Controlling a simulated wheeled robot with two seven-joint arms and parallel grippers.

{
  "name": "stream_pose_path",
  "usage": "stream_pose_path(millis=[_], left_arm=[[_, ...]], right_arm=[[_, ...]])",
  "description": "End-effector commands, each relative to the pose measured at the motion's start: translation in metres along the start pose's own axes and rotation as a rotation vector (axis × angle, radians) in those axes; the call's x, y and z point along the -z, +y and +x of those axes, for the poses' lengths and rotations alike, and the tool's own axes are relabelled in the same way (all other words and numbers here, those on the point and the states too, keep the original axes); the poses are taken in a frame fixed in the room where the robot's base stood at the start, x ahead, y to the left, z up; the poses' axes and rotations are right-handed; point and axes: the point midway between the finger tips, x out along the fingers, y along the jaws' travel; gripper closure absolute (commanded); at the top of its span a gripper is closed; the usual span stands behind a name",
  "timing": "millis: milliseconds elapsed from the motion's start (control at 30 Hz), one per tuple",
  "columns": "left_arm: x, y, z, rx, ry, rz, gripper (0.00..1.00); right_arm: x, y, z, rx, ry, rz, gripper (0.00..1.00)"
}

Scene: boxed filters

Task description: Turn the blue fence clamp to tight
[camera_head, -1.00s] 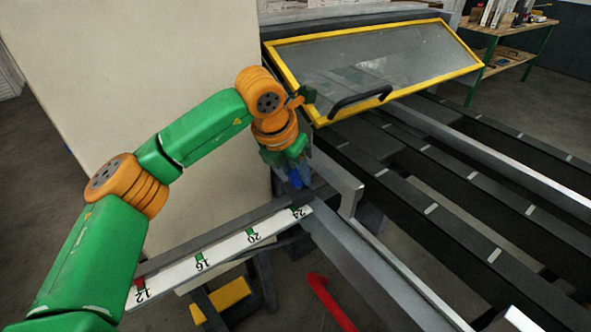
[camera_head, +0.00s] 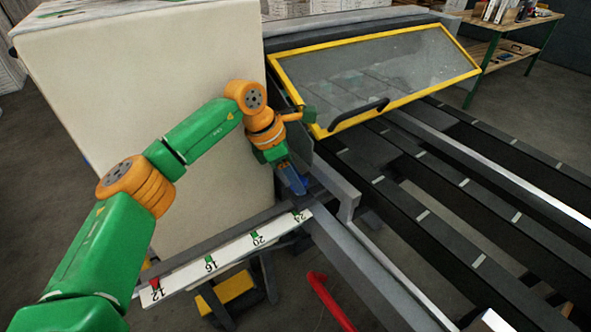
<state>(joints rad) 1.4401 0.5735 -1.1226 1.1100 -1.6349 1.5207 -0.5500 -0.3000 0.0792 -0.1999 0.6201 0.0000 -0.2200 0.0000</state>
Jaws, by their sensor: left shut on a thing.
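The blue fence clamp (camera_head: 293,180) sits near the far end of the white scale rail, close to the 24 mark. My left gripper (camera_head: 291,177) points down at it and is shut on it. The gripper hides part of the clamp, so its exact angle is hard to tell. The white scale (camera_head: 233,251) carries the marks 12, 16, 20 and 24. My right gripper is not in view.
A large pale cabinet (camera_head: 140,80) stands behind my left arm. A yellow-framed clear guard (camera_head: 385,75) with a black handle (camera_head: 358,113) is close on the right. Dark slatted rails (camera_head: 440,215) fill the right side. A red bar (camera_head: 330,300) is below.

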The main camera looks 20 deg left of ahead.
Motion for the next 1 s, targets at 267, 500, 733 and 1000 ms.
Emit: stream_pose_path(millis=[267,500,733,1000], left_arm=[[-0.0013,0.0012,-0.0017,0.042,-0.002,0.105,1.00],[-0.0009,0.0015,-0.0006,0.055,-0.001,0.140,1.00],[-0.0007,0.0014,-0.0002,0.057,-0.001,0.145,1.00],[-0.0006,0.0013,-0.0001,0.057,-0.001,0.144,0.26]], right_arm=[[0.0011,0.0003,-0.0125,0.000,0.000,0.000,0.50],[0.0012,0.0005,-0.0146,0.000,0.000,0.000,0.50],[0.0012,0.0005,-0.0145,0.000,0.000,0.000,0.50],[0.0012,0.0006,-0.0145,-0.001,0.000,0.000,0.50]])
